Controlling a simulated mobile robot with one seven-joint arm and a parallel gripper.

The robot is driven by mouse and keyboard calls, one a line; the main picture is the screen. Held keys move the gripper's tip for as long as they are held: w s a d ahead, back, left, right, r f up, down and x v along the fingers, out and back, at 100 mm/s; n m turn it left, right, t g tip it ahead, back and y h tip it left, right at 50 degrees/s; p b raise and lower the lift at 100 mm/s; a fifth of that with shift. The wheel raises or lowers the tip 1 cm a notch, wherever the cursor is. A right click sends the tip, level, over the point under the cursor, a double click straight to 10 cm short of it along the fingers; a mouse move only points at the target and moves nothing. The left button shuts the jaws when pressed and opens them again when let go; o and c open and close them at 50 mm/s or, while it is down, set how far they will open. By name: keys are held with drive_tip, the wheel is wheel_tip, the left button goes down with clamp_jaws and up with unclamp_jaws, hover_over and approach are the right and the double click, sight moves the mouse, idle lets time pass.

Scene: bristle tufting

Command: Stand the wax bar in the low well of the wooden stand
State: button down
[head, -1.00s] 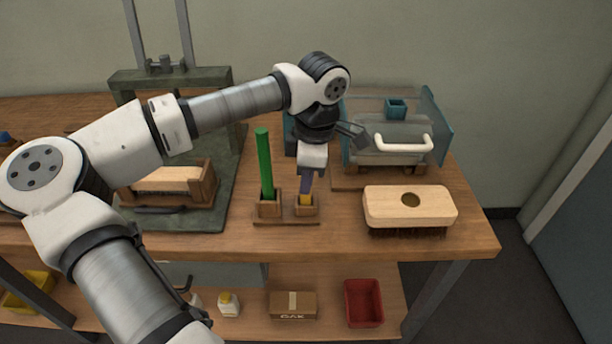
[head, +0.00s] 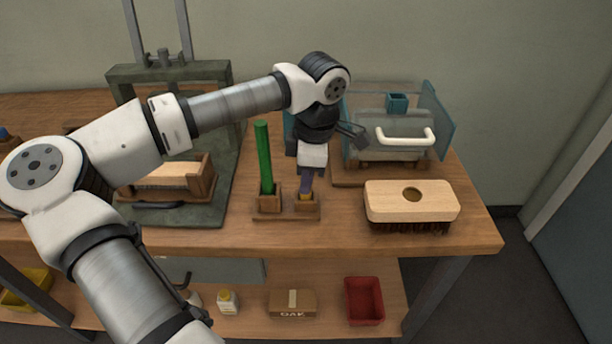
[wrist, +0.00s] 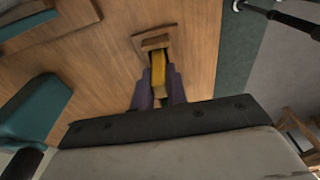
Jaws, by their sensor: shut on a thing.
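The wooden stand (head: 286,217) sits near the table's front edge, with a green bar (head: 264,158) upright in its left well (head: 268,204). The yellow wax bar (head: 306,196) is at the right well (head: 306,207), its lower end apparently inside the rim. My gripper (head: 306,187) points down over this well, its purple fingers shut on the wax bar. The wrist view shows the wax bar (wrist: 158,75) between the fingers (wrist: 159,95), reaching into the wooden well (wrist: 152,42). Whether it touches the well's floor is hidden.
A wooden brush (head: 412,202) lies to the right of the stand. Behind it is a clear-shielded unit with a white handle (head: 405,138). A brush block in a wooden holder (head: 170,178) is at the left. A red bin (head: 364,300) is on the lower shelf.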

drive_tip(key=shift+f+b, duration=0.3)
drive_tip(key=c, duration=0.9)
unclamp_jaws()
drive_tip(key=shift+r, duration=0.1)
drive_tip(key=shift+r+p, duration=2.15)
drive_tip(key=shift+r, duration=1.3)
